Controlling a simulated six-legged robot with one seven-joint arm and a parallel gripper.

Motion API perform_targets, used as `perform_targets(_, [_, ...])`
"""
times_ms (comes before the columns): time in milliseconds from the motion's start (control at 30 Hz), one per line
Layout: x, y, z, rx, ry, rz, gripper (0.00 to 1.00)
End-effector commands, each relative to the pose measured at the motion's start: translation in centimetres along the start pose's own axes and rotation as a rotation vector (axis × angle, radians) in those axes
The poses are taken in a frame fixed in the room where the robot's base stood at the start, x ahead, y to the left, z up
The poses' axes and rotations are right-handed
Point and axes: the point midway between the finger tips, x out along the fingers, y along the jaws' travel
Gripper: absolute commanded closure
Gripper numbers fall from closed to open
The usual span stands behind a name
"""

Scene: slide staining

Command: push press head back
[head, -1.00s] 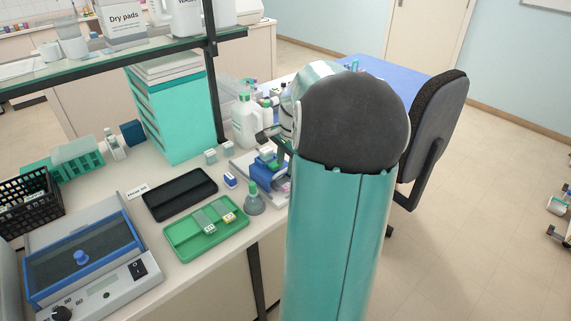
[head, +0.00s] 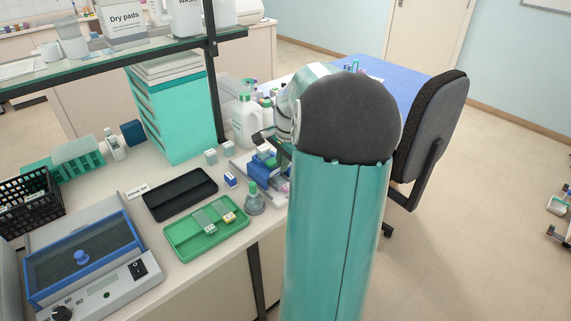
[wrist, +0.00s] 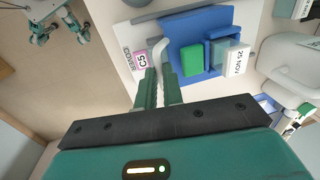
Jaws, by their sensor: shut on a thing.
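The blue press (head: 258,172) stands on the bench to the left of my arm, partly hidden by it. In the wrist view the press (wrist: 214,22) shows a blue body, a green block (wrist: 193,59) and a pale, bent lever (wrist: 159,47). My gripper (wrist: 158,73) has its two teal fingers close together around the lever, just beside the blue body. The part of the lever between the fingers is mostly hidden. In the head view my arm covers most of the gripper.
A green tray (head: 180,246) with slides, a black tray (head: 164,205) and a small bottle (head: 254,201) lie nearby. White bottles (head: 245,122) stand behind the press. A shelf post (head: 215,95) rises at the back. A chair (head: 432,130) stands to the right.

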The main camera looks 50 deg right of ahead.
Motion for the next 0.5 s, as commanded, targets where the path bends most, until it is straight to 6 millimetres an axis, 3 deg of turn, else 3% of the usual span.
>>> perform_targets(300, [1.0,-6.2,-0.1,-0.003,0.003,-0.005,1.0])
perform_targets(500, [1.2,-7.8,-0.1,0.0,0.005,-0.005,1.0])
